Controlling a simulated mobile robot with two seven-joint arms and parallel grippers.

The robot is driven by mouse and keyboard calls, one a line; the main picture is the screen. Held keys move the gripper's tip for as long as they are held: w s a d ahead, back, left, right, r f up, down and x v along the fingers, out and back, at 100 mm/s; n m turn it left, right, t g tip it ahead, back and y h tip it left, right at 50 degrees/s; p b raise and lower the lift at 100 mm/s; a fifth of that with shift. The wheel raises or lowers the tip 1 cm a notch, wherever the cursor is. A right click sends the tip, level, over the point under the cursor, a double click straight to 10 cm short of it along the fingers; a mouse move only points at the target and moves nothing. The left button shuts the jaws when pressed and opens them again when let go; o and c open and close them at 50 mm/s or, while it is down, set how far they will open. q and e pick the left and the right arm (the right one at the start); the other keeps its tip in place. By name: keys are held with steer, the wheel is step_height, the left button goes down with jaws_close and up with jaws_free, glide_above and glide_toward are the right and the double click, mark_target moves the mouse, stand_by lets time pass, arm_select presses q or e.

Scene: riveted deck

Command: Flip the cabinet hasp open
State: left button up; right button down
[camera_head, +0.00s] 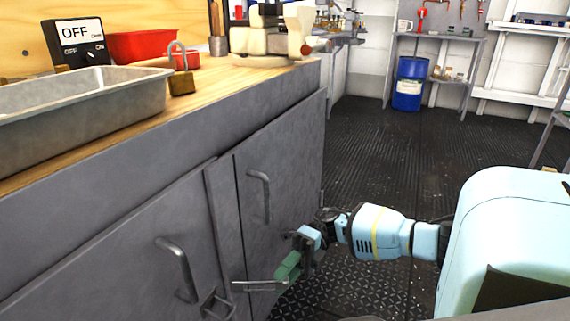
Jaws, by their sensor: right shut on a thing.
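The grey cabinet has two doors: the left door (125,265) and the right door (280,165), each with a bent bar handle. The metal hasp (255,286) is a thin slotted strip low by the seam between the doors. A staple bracket (215,304) sits to its left, and the strip's left end is apart from it in the picture. My right gripper (288,270), with green fingers, is shut on the strip's right end. The fingers partly hide that end, so the exact grip is unclear. My left gripper is not in view.
An open padlock (181,82) stands on the wooden countertop, beside a metal tray (85,105) and a red bin (140,46). A blue barrel (409,85) stands at the back under a shelf.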

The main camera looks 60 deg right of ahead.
steer(key=shift+w+d+r, duration=0.2)
steer(key=shift+w, duration=0.2)
steer(key=c, duration=1.4)
jaws_free()
steer(key=shift+o, duration=0.8)
steer(key=shift+a+f, duration=0.1)
steer(key=shift+a, duration=0.05)
steer(key=d, duration=0.7)
steer(key=shift+s+d, duration=0.4)
steer(key=shift+s, duration=0.05)
steer(key=shift+c, duration=0.3)
